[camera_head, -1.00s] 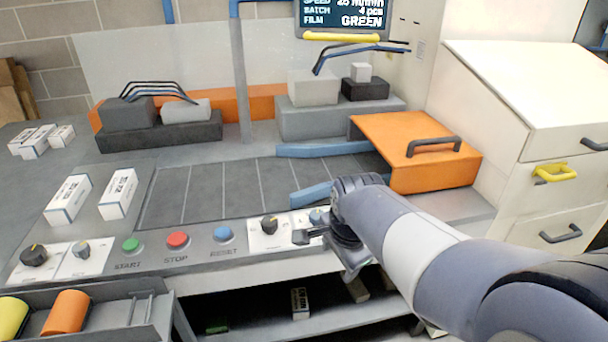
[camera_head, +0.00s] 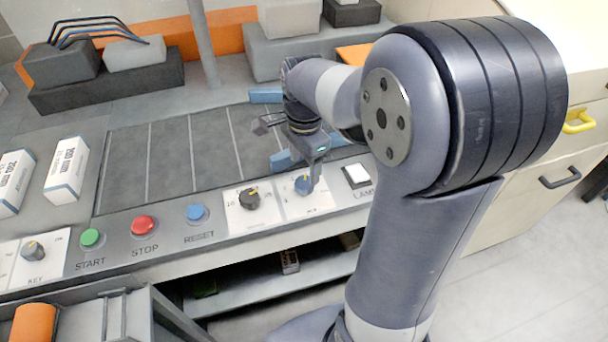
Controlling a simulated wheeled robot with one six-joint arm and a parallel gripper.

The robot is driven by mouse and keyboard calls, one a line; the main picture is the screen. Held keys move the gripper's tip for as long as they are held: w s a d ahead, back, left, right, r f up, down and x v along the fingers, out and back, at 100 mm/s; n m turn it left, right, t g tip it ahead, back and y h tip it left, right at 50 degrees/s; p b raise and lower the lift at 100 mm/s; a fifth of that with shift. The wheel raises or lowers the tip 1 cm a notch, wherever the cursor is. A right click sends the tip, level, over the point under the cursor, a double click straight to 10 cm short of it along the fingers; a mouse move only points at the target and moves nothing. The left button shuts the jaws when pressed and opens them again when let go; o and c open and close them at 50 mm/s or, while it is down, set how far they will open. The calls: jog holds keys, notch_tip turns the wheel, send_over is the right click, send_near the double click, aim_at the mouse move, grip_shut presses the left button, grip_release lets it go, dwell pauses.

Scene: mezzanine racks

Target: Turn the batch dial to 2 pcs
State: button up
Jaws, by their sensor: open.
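Two dials sit side by side on white plates on the sloped front panel. One is a black dial (camera_head: 249,198) with a yellow pointer mark. The display is out of view now.
Left of the dials are a blue RESET button (camera_head: 197,213), a red STOP button (camera_head: 144,226), a green START button (camera_head: 91,238) and a key switch (camera_head: 33,251).

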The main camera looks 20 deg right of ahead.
aim_at(305, 182)
notch_tip(305, 182, down, 5)
jog(key=shift+f, duration=0.1)
dwell(0.3)
jog(key=c, duration=1)
jog(key=shift+o, duration=0.2)
